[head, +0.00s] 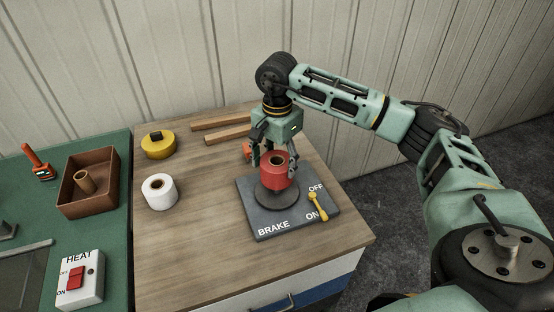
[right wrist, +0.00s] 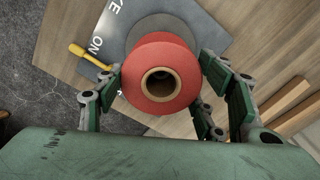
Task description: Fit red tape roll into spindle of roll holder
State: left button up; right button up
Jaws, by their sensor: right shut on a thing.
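The red tape roll (head: 270,183) is upright, its brown core facing up; it also shows in the right wrist view (right wrist: 137,88). My right gripper (head: 271,163) is shut on the roll, with fingers at both sides of it (right wrist: 162,78). The roll is over the round disc (head: 275,200) of the grey roll holder (head: 258,218). I cannot tell whether it touches the disc or is slightly above it. The spindle is hidden; the core looks dark inside. A yellow brake lever (head: 317,206) stands on the plate between OFF and ON. My left gripper is not in view.
A white roll (head: 159,192) and a yellow roll (head: 158,147) stand on the wooden top to the left. Wooden strips (head: 222,137) lie at the back. A brown box (head: 97,170) and a HEAT switch box (head: 88,285) are on the green surface. The front wood is clear.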

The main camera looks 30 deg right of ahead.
jog(key=shift+f+b, duration=1.9)
jog(key=shift+f, duration=0.55)
jog(key=o, duration=1.5)
jog(key=shift+c, duration=0.2)
notch_tip(320, 180, up, 12)
